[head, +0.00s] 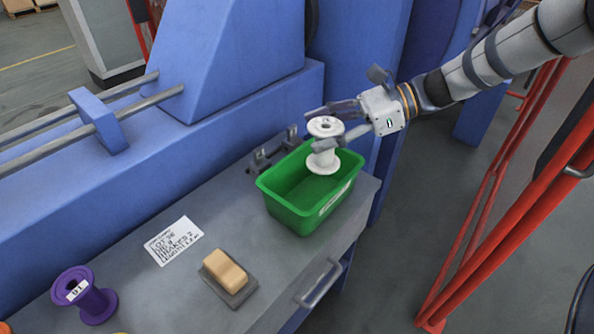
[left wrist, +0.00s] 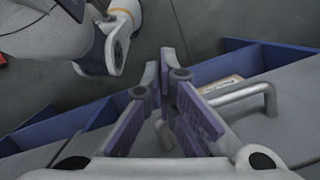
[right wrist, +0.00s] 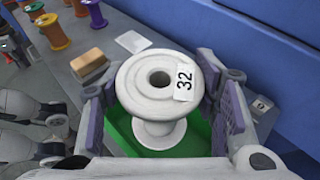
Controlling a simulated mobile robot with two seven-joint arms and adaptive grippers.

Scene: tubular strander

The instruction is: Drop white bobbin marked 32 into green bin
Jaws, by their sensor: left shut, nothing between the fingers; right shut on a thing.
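The white bobbin (head: 322,160) is held upright over the green bin (head: 286,208), with its lower part overlapping the bin's opening in the head view. In the right wrist view the white bobbin (right wrist: 158,92) shows a label reading 32. My right gripper (head: 328,126) is shut on this bobbin, with fingers on both sides of it. The green bin (right wrist: 202,140) shows below the bobbin in the right wrist view. My left gripper (left wrist: 166,80) is shut and empty in the left wrist view, near a grey drawer handle. It is not in the head view.
The bin stands at the right end of a grey bench (head: 150,300). A purple bobbin (head: 86,294), a paper note (head: 173,241) and a tan block on a dark base (head: 226,270) lie to its left. Blue machinery (head: 235,60) rises behind; a red frame (head: 490,200) stands right.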

